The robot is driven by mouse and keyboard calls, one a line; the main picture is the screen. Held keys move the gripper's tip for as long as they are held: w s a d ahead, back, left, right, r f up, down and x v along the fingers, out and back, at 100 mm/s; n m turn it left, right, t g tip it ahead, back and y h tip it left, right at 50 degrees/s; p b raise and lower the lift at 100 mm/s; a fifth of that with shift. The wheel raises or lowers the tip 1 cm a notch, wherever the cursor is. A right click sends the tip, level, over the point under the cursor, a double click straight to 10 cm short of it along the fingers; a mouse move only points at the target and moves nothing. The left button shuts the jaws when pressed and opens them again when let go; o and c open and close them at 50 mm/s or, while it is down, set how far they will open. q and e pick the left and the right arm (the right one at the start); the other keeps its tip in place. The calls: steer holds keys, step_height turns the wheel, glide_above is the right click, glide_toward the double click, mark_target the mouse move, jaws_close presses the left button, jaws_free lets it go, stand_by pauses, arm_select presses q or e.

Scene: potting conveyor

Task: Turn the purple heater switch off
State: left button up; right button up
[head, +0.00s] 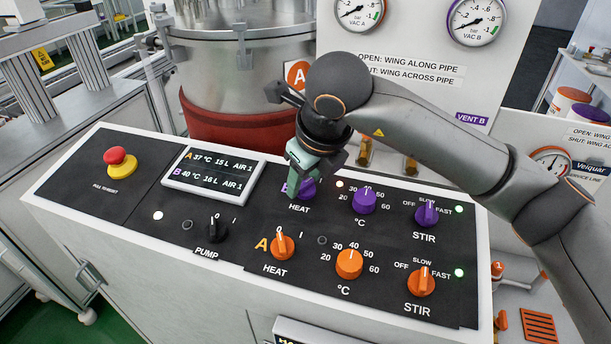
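The purple heater switch (306,190) is a purple knob above the word HEAT in the upper row of the black panel. My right gripper (301,179) reaches down to it from above and hides its upper part and most of its markings. The fingers are at the knob; I cannot tell whether they touch it or how far apart they are. The knob's pointer direction is hidden. My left gripper is not in view.
Close by are the purple temperature knob (364,201), purple stir knob (427,214), orange heat switch (282,245) and orange temperature knob (349,264). The display (213,180) reads B 40 °C. A red-and-yellow stop button (119,162) is at left. A steel vessel (235,75) stands behind.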

jaws_close()
stand_by(0.3)
steer(key=shift+n+b, duration=0.9)
steer(key=shift+n, duration=0.2)
steer(key=shift+n+g+y+b, duration=0.4)
steer(key=shift+n, duration=0.5)
steer(key=n+g, duration=0.1)
steer(key=n, duration=0.2)
steer(key=shift+w+r+n, duration=0.1)
steer(key=shift+n, duration=0.2)
steer(key=n+g, duration=0.1)
steer(key=n, duration=0.3)
steer(key=shift+p, duration=0.35)
steer(key=shift+g, duration=0.3)
